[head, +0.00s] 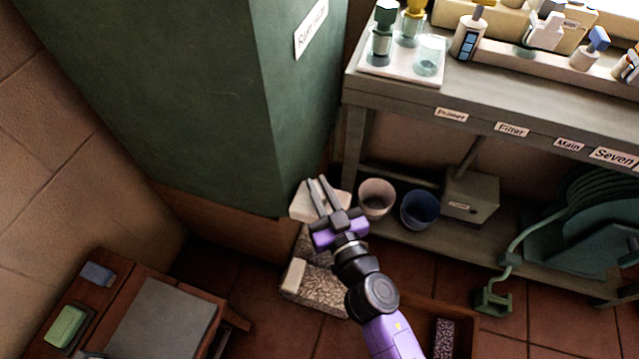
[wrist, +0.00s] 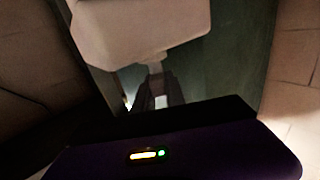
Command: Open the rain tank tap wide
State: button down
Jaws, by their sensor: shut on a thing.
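The rain tank (head: 180,90) is a large dark green box at the upper left of the head view, with a white label on its side. My gripper (head: 317,184) is at the tank's lower front corner, over a cream body (head: 302,203) that I take for the tap. In the wrist view a large cream block (wrist: 140,30) fills the top, with a narrow pale stem below it. My gripper's fingers (wrist: 155,85) are shut on that narrow part, likely the tap handle. The fingers hide most of it, so its turn angle cannot be told.
A speckled stone block (head: 315,285) stands below my gripper. A white pot (head: 376,197) and a blue pot (head: 420,209) sit close to the right on the bench's lower shelf (head: 465,235). A wooden table (head: 85,300) is at the lower left.

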jog(key=shift+r+n+g+y+p, duration=0.2)
jog(key=shift+n+g+y+p, duration=0.6)
jog(key=shift+p, duration=1.3)
jog(key=shift+r+n+g+y+p, duration=0.2)
jog(key=shift+n+y+p, duration=0.4)
jog(key=shift+y+p, duration=1.05)
jog(key=shift+h+p, duration=0.25)
jog(key=shift+p, duration=0.6)
jog(key=shift+w+d+f+n+g+y+p, duration=0.1)
jog(key=shift+f+n+g+y+p, duration=0.05)
jog(key=shift+n+g+y+p, duration=0.95)
jog(key=n+g+y, duration=0.2)
jog(key=g, duration=0.1)
jog(key=shift+f+n+y+b, duration=0.35)
jog(key=shift+n+y+b, duration=0.05)
jog(key=shift+n+g+y+b, duration=0.8)
jog(key=shift+n+g, duration=0.2)
jog(key=shift+g, duration=0.5)
jog(key=shift+r+g, duration=0.1)
jog(key=shift+g, duration=0.2)
jog(key=c, duration=1.4)
grip_release()
